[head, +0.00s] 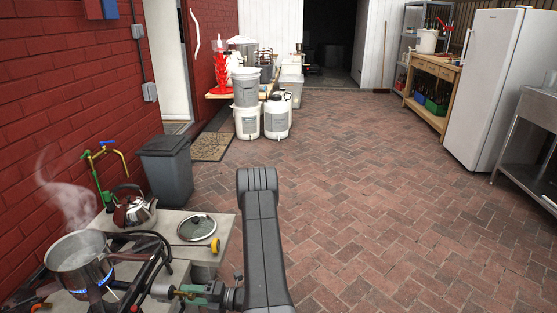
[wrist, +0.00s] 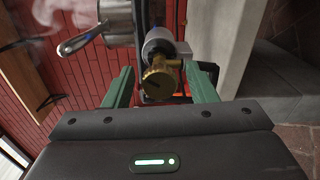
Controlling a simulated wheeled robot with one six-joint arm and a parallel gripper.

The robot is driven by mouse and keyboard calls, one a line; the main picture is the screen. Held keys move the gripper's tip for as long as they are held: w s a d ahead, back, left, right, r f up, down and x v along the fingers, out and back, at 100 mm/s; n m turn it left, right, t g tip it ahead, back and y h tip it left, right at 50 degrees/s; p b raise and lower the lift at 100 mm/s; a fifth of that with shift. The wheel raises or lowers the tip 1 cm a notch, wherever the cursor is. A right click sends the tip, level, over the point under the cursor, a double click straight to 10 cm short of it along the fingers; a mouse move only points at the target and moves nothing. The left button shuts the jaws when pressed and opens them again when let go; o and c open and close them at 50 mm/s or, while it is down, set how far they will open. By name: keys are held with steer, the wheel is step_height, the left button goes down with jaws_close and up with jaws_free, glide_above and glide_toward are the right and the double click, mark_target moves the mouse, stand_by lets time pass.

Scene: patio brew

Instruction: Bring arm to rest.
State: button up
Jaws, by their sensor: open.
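My arm reaches down in the lower middle of the head view, and my gripper (head: 182,292) points left at the front edge of the stove bench. In the wrist view, the green fingers of my gripper (wrist: 161,88) are apart, with a brass round knob (wrist: 158,84) showing between them. I cannot tell whether either finger touches the knob. The knob sits on a valve with a pale cylindrical body behind it. Nothing is visibly held.
A steaming steel pot (head: 80,258) stands over a blue flame on the left. A kettle (head: 133,207) and glass lid (head: 197,227) rest on the bench (head: 214,247). A grey bin (head: 166,168) stands behind. The brick floor (head: 380,220) to the right is clear.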

steer(key=shift+a, duration=0.15)
steer(key=s+d+p, duration=0.1)
steer(key=d, duration=1.3)
steer(key=a, duration=0.9)
steer(key=w+a+b, duration=0.1)
steer(key=a, duration=0.3)
steer(key=shift+a, duration=0.2)
steer(key=shift+a+f+n, duration=0.1)
steer(key=shift+a+n, duration=0.2)
steer(key=shift+a, duration=0.05)
steer(key=n+b, duration=0.2)
steer(key=n, duration=0.2)
steer(key=shift+d+n, duration=0.1)
steer(key=shift+n, duration=0.3)
steer(key=n+b, duration=0.2)
steer(key=n, duration=0.3)
steer(key=n+b, duration=0.3)
steer(key=n, duration=0.2)
steer(key=shift+n+b, duration=1)
steer(key=shift+n, duration=1)
